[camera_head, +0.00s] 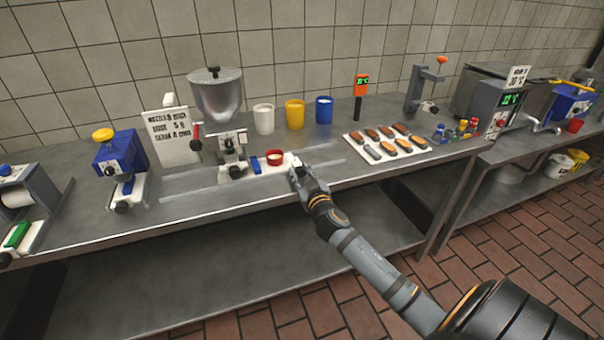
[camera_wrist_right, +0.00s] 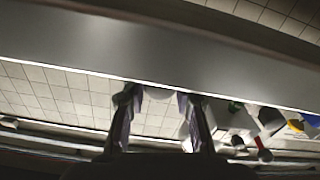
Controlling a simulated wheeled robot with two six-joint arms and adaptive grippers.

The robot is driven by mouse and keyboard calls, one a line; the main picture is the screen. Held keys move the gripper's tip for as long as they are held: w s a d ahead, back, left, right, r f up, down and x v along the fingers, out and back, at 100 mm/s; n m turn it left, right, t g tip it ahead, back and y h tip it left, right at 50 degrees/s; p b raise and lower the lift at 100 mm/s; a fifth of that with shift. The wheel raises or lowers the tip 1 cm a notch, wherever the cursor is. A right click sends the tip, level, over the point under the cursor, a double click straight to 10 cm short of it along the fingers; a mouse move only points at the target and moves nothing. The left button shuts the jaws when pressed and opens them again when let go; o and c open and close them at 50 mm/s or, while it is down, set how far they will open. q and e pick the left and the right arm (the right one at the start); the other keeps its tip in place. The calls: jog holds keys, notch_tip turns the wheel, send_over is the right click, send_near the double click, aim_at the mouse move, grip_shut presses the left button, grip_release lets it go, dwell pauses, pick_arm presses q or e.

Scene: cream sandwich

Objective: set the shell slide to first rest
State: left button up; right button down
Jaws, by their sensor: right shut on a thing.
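The shell slide (camera_head: 252,171) is a low white strip on the steel bench, in front of the filler with the metal hopper (camera_head: 215,97). A small red cup with pale contents (camera_head: 275,158) and a blue block (camera_head: 255,164) are at the slide. My right gripper (camera_head: 297,173) is at the slide's right end and shut on it, its fingers partly hiding that end. In the right wrist view the fingers (camera_wrist_right: 160,108) stand on either side of a pale rounded piece (camera_wrist_right: 159,93), blurred. My left gripper is not in view.
White (camera_head: 263,119), yellow (camera_head: 294,114) and blue (camera_head: 324,109) cups stand behind the slide. A white tray (camera_head: 374,159) of brown shells lies to the right. A blue device with a yellow knob (camera_head: 114,155) stands left. The bench front beside the slide is clear.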

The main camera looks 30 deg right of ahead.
jog(key=c, duration=1.5)
grip_release()
jog(key=o, duration=0.5)
jog(key=shift+s, duration=0.15)
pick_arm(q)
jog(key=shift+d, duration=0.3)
pick_arm(e)
jog(key=v, duration=1.1)
jog(key=shift+s, duration=0.4)
